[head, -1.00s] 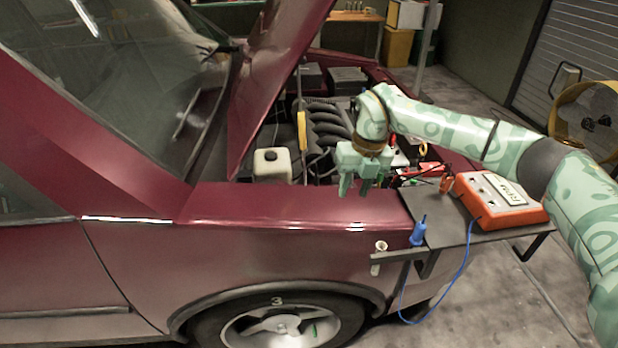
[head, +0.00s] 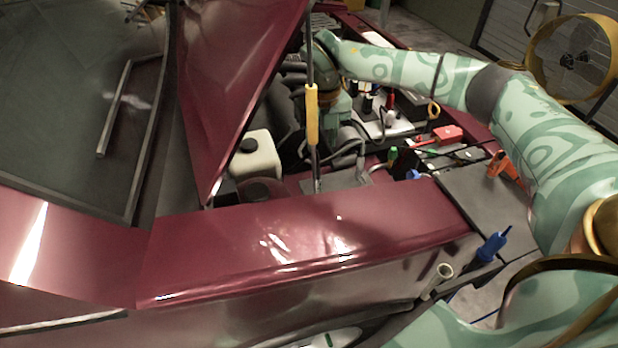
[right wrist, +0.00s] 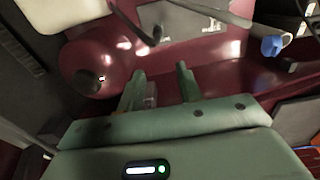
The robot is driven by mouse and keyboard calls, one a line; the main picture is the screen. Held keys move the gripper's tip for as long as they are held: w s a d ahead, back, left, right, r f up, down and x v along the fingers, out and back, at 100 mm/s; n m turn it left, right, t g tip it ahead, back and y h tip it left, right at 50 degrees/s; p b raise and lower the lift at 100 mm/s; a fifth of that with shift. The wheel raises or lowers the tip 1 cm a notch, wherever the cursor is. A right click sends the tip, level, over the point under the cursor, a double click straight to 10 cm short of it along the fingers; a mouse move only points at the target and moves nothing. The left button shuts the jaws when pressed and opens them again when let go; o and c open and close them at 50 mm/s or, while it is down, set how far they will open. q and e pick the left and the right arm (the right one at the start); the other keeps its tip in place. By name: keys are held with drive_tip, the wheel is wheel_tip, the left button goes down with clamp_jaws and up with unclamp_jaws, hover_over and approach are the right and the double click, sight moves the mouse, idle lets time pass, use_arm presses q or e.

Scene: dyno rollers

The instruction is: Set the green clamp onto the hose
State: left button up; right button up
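My right gripper (head: 338,112) reaches down into the engine bay in the head view, and its fingertips are hard to make out there. In the right wrist view its two fingers (right wrist: 160,82) stand apart over dark red bodywork, with no clearly held object between them. A curved grey hose (head: 352,142) runs just below and beside the gripper in the head view. A dark hose (right wrist: 133,22) also shows beyond the fingers in the right wrist view. A small green piece (head: 393,153) lies to the right of the gripper; I cannot tell whether it is the green clamp.
The raised hood (head: 240,75) and its yellow-sleeved prop (head: 312,115) stand left of the gripper. A white reservoir (head: 254,155) sits nearby. A grey side tray (head: 490,205) holds an orange clip (head: 506,168). A blue-handled tool (head: 492,245) stands at the fender's edge.

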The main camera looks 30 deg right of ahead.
drive_tip(key=b, duration=0.2)
approach(320, 191)
use_arm(q)
drive_tip(key=shift+g, duration=0.3)
drive_tip(key=s+f+b, duration=0.1)
drive_tip(key=f+b, duration=0.1)
drive_tip(key=f, duration=0.1)
drive_tip(key=s+f+b, duration=0.1)
drive_tip(key=f, duration=0.1)
drive_tip(key=shift+s, duration=0.3)
use_arm(e)
wheel_tip(320, 191, down, 8)
drive_tip(key=shift+r, duration=0.15)
clamp_jaws()
